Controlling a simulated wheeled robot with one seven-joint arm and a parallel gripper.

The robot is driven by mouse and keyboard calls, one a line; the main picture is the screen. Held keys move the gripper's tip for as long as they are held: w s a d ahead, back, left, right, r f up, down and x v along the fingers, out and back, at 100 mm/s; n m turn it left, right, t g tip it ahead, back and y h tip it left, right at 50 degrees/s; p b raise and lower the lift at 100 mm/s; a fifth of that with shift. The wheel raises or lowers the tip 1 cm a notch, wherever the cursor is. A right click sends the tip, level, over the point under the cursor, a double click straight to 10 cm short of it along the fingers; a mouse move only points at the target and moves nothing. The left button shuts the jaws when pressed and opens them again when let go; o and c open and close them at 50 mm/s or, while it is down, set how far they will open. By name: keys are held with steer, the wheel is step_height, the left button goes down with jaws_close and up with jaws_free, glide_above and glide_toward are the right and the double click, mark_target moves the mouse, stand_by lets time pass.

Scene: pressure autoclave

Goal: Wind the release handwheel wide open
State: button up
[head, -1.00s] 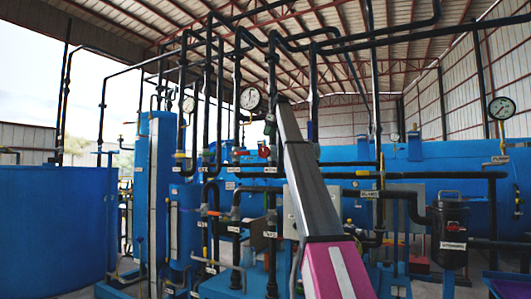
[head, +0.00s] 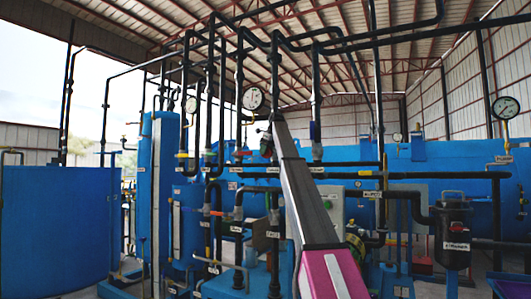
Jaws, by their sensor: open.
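My arm reaches up from the bottom middle of the head view, and my gripper (head: 268,130) is a small dark shape at its far end, among the pipes. Its jaws are open, and I see nothing held in them. A small red handwheel (head: 240,154) sits on a pipe just left of my gripper, below a round white gauge. Another red part (head: 266,148) shows right beside the arm, partly hidden by it. I cannot tell which of these is the release handwheel, or whether the gripper touches either.
The gauge (head: 253,98) stands just above and left of my gripper. Black vertical pipes (head: 316,100) crowd around it. A long blue vessel (head: 420,165) lies behind, and a large blue tank (head: 55,230) stands at left. A black canister (head: 455,230) is at right.

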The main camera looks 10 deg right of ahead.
steer(key=c, duration=0.9)
steer(key=shift+w+a+g+h, duration=0.1)
steer(key=shift+g+h, duration=0.2)
steer(key=shift+h, duration=0.4)
steer(key=o, duration=0.9)
steer(key=shift+r, duration=0.1)
